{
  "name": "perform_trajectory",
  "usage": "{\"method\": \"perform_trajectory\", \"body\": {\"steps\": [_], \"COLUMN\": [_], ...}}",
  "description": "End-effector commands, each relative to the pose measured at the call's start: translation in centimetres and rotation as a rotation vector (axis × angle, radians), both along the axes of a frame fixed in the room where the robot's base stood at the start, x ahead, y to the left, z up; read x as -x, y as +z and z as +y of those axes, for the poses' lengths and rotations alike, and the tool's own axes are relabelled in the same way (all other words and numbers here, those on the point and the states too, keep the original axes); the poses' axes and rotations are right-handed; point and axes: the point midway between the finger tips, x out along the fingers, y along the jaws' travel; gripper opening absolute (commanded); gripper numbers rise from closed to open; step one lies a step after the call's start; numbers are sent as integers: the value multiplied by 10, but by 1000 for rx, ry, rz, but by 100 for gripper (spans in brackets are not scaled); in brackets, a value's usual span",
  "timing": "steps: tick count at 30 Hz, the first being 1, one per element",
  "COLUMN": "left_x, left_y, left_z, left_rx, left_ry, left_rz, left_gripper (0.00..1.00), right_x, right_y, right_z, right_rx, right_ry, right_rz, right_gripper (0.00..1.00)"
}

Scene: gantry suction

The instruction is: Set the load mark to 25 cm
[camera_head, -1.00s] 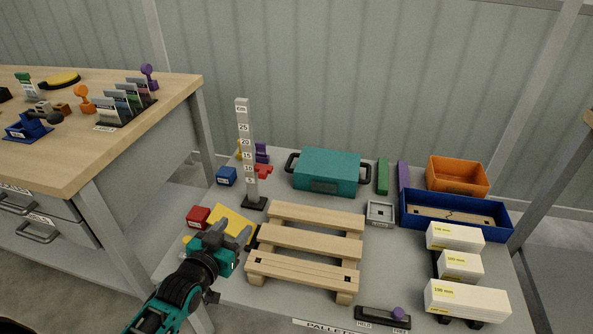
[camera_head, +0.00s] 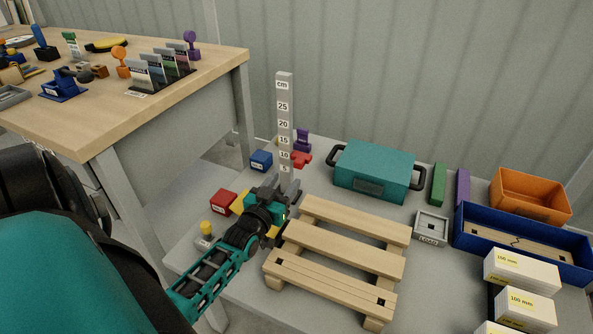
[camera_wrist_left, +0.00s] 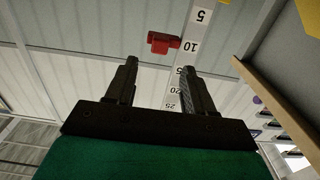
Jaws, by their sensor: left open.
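A grey upright post (camera_head: 284,120) carries a cm scale numbered 5 to 25. A red mark (camera_head: 301,160) sits on its right side, near the 10. In the left wrist view the red mark (camera_wrist_left: 163,43) is also beside the 10 on the post (camera_wrist_left: 194,34). My left gripper (camera_head: 284,186) is in front of the post's lower part, below the red mark, and hides the post's foot. In the left wrist view its two fingers (camera_wrist_left: 158,72) are apart with nothing between them, and the mark is beyond their tips. My right gripper is not in view.
A wooden pallet (camera_head: 345,238) lies right of my left gripper. A teal case (camera_head: 374,170) stands behind it. Red (camera_head: 223,203) and blue (camera_head: 261,160) blocks lie left of the post. A wooden workbench (camera_head: 150,110) stands at the left.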

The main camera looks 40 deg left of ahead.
Motion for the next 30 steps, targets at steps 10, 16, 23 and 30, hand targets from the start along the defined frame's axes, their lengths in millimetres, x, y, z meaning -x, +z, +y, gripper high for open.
{"method": "perform_trajectory", "body": {"steps": [10, 16, 23, 30], "left_x": [-59, -71, -72, -71], "left_y": [-3, -1, -1, -1], "left_z": [19, 22, 23, 23], "left_rx": [0, 1, 0, 0], "left_ry": [0, 0, 0, 0], "left_rz": [-1, 0, 1, 1], "left_gripper": [53, 53, 53, 35], "right_x": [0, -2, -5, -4], "right_y": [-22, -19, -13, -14], "right_z": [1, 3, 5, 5], "right_rx": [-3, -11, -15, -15], "right_ry": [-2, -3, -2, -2], "right_rz": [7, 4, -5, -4], "right_gripper": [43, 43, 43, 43]}}
